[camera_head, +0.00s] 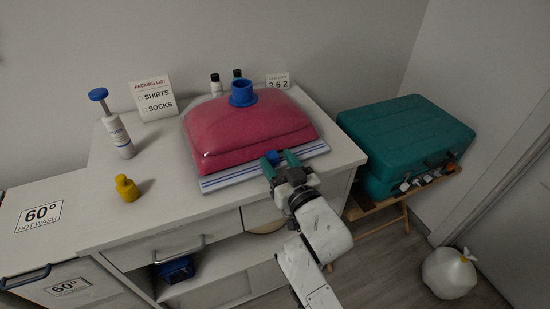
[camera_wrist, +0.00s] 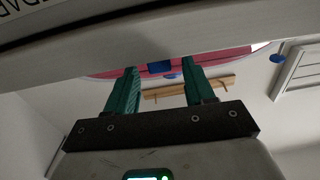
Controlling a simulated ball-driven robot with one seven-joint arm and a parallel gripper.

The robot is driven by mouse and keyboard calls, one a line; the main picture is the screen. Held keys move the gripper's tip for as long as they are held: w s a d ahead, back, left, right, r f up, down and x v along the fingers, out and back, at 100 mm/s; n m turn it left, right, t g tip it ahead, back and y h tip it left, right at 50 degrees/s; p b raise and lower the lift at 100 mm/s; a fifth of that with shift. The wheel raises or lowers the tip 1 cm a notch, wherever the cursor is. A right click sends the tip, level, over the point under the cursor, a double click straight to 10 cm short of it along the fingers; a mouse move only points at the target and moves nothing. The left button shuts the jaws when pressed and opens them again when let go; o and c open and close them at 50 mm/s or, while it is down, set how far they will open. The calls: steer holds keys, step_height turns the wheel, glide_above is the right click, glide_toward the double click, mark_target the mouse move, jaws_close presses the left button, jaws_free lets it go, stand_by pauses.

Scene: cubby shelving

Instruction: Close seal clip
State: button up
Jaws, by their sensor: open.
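A pink-filled storage bag (camera_head: 246,131) lies on the white dresser top, with a round blue valve (camera_head: 243,93) on it. Its flat clear front edge (camera_head: 232,178) carries blue seal lines. A small blue seal clip (camera_head: 273,157) sits at this edge, right by my gripper (camera_head: 281,163). My gripper is open, with teal fingers pointing at the bag. In the wrist view, the blue clip (camera_wrist: 160,67) shows between the two fingertips (camera_wrist: 162,72), beyond them. I cannot tell whether the fingers touch it.
A packing-list sign (camera_head: 155,98) and small dark-capped bottles (camera_head: 216,84) are behind. A teal suitcase (camera_head: 405,140) rests on a wooden rack at right.

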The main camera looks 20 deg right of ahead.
steer(key=shift+w, duration=0.9)
jaws_close()
